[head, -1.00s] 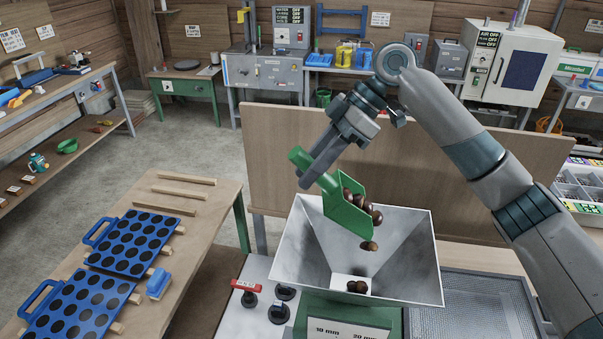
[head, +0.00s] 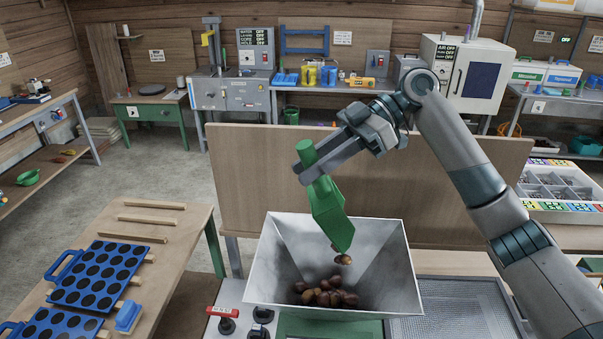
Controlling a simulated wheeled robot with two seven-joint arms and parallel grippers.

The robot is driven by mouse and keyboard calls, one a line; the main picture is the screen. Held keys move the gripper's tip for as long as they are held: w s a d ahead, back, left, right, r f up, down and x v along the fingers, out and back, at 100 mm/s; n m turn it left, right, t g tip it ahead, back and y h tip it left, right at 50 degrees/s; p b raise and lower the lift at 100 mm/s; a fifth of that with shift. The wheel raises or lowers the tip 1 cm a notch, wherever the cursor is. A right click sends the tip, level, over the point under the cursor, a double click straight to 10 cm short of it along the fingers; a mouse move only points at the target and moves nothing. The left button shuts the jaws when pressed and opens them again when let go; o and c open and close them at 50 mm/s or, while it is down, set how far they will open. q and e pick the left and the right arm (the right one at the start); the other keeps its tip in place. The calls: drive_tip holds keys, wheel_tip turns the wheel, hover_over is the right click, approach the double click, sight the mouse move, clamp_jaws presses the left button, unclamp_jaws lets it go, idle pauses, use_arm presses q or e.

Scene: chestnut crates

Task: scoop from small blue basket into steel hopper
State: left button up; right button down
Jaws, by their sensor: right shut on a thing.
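The steel hopper (head: 388,262) stands in front of me, wide-mouthed and open at the top. Several brown chestnuts (head: 325,296) lie at its bottom. My right gripper (head: 304,160) is shut on the handle of a green scoop (head: 329,212) above the hopper. The scoop is tilted steeply with its mouth down inside the hopper's opening. A chestnut or two (head: 343,259) show just below its lip. The inside of the scoop is turned away from me. The small blue basket is not recognisable in this view. My left gripper is not in view.
A wooden panel (head: 240,180) stands behind the hopper. Left is a wooden table with blue trays with round dark holes (head: 97,274) and a blue-handled block (head: 128,317). A mesh surface (head: 450,322) lies right.

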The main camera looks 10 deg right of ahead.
drive_tip(key=shift+d+r+y, duration=0.3)
drive_tip(key=shift+d+y, duration=0.1)
drive_tip(key=shift+d, duration=0.25)
idle(0.9)
drive_tip(key=shift+a+f+h, duration=0.2)
drive_tip(key=shift+a+h, duration=0.1)
drive_tip(key=shift+a, duration=0.15)
drive_tip(key=a+f+m+h+p, duration=0.1)
drive_tip(key=a+f+h+p, duration=0.1)
drive_tip(key=a+f+h, duration=0.6)
drive_tip(key=a, duration=0.3)
drive_tip(key=shift+a+f, duration=0.35)
drive_tip(key=shift+a, duration=0.05)
drive_tip(key=shift+s, duration=0.1)
idle(0.4)
